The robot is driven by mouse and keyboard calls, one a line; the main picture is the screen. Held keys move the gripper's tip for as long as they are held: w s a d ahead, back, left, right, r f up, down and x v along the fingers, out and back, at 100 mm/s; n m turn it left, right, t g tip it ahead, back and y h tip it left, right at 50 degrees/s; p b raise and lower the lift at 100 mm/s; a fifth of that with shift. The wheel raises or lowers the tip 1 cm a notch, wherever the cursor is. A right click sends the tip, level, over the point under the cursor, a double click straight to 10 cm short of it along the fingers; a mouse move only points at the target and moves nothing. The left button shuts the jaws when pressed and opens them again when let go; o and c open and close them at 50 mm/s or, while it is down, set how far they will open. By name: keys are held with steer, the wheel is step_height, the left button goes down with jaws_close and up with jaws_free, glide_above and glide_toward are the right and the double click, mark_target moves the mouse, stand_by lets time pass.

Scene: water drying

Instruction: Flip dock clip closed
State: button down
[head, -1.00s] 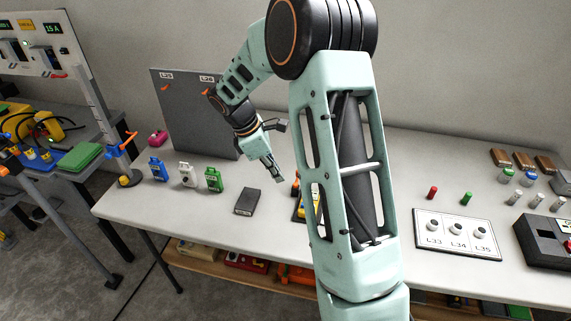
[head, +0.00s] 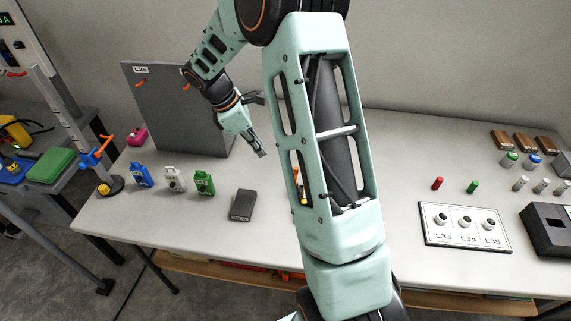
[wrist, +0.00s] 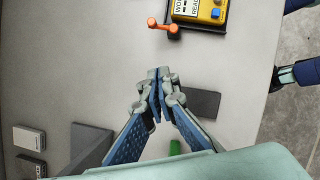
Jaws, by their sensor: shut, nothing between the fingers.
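The orange clip (wrist: 165,27) stands at the corner of the dark dock (wrist: 200,28), beside a yellow and blue device (wrist: 200,10) with a white label, at the top of the wrist view. In the head view my arm mostly hides the dock; a sliver of orange (head: 297,176) shows at the arm's edge. My gripper (wrist: 156,76) has its fingertips together, with nothing between them. It is apart from the clip, which lies beyond the fingertips. In the head view my gripper (head: 262,152) is above the table, behind a dark block (head: 242,205).
Blue (head: 141,175), white (head: 175,180) and green (head: 204,183) devices stand on the table (head: 160,220) at the left. A grey upright panel (head: 175,110) stands behind them. A labelled white board (head: 464,226) lies at the right. Bare tabletop lies between the block and the panel.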

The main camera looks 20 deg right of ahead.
steer(key=x, duration=1)
steer(key=shift+f, duration=0.1)
steer(key=shift+s+d+p, duration=0.2)
steer(key=shift+d+p, duration=0.2)
steer(key=shift+d, duration=0.85)
steer(key=shift+s+d, duration=0.1)
steer(key=shift+d, duration=0.6)
